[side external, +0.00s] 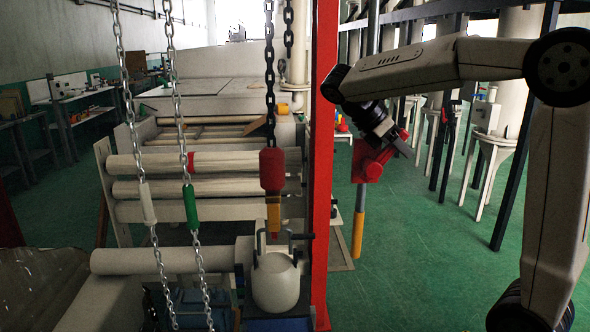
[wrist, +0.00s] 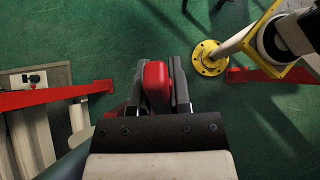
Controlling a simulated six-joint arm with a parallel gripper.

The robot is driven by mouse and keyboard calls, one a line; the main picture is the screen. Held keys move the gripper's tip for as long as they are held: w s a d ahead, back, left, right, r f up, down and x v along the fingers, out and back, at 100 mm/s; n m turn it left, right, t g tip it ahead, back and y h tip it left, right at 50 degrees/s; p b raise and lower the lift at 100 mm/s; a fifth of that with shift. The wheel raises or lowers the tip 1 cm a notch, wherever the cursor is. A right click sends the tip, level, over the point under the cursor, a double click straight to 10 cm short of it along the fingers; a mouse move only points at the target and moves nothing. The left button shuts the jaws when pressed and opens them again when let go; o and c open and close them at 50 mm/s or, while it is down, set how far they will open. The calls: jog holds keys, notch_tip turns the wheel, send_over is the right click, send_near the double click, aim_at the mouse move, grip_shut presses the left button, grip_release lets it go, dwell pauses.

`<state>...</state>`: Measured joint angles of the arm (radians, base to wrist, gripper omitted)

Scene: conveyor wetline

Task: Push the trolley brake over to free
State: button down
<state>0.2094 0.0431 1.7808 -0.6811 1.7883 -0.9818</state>
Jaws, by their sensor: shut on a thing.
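In the wrist view, my gripper (wrist: 159,72) has its two dark fingers closed on both sides of a rounded red handle (wrist: 155,88), which I take to be the trolley brake's lever. In the side external view, my gripper (side external: 392,148) reaches down from the upper right to red parts (side external: 370,163) just right of the red upright. Its fingers are partly hidden there, and the handle's pivot and any brake markings cannot be made out.
A red upright (side external: 324,150) stands close left of my gripper. A yellow floor flange (wrist: 208,58) carries a post in the wrist view. Green floor (side external: 415,240) is open at right.

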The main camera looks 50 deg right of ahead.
jog(key=shift+w+a+r+g+h, duration=0.25)
jog(key=shift+r+g+h, duration=0.05)
jog(key=shift+g+h, duration=0.25)
jog(key=shift+w+a+r+g+h, duration=0.2)
jog(key=shift+r+g+h, duration=0.1)
jog(key=shift+g+h, duration=0.25)
jog(key=c, duration=0.6)
grip_release()
jog(key=shift+o, duration=0.2)
